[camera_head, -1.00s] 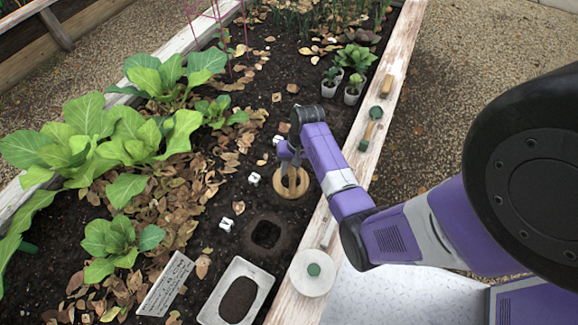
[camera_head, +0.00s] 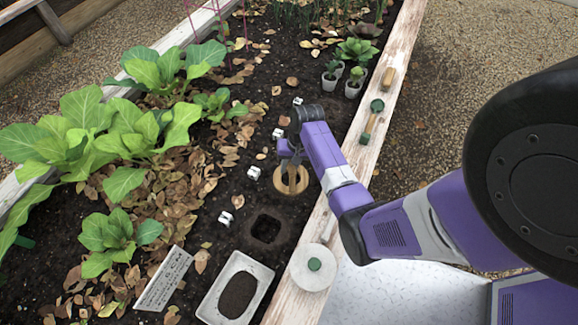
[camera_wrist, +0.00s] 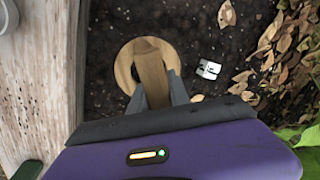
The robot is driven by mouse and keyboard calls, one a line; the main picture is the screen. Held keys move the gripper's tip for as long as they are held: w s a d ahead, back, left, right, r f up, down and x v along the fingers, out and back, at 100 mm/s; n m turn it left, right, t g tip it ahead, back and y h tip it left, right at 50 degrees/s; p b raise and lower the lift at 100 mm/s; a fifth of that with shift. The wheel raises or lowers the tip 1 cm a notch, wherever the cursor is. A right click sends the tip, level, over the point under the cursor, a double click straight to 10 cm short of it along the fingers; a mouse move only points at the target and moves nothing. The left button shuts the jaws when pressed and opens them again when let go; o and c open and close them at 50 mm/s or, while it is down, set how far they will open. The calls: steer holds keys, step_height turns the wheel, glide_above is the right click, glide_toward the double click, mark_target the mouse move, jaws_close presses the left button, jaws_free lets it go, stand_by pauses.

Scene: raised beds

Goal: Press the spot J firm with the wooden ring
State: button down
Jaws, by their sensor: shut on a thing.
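The wooden ring (camera_head: 292,182) is a round pale-wood piece with a raised bar across it. It lies flat at the soil in the raised bed, near the right-hand board; I cannot tell how firmly it touches. My gripper (camera_head: 290,160) points down and is shut on the ring's bar. The wrist view shows the fingers (camera_wrist: 157,88) on either side of the bar, with the ring (camera_wrist: 125,68) around it. A small white marker (camera_head: 253,173) stands just left of the ring, also in the wrist view (camera_wrist: 208,69); its letter is unclear. The soil under the ring is hidden.
An open square hole (camera_head: 266,229) lies nearer than the ring. A grey tray of soil (camera_head: 212,303) and a white disc with green knob (camera_head: 306,277) are in front. A green-ended wooden tool (camera_head: 369,127) lies on the board (camera_head: 333,190). Leafy plants (camera_head: 130,130) fill the left.

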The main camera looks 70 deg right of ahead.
steer(key=shift+f, duration=0.85)
stand_by(0.7)
steer(key=shift+r, duration=0.15)
step_height(320, 180, up, 17)
steer(key=p, duration=1.7)
stand_by(0.4)
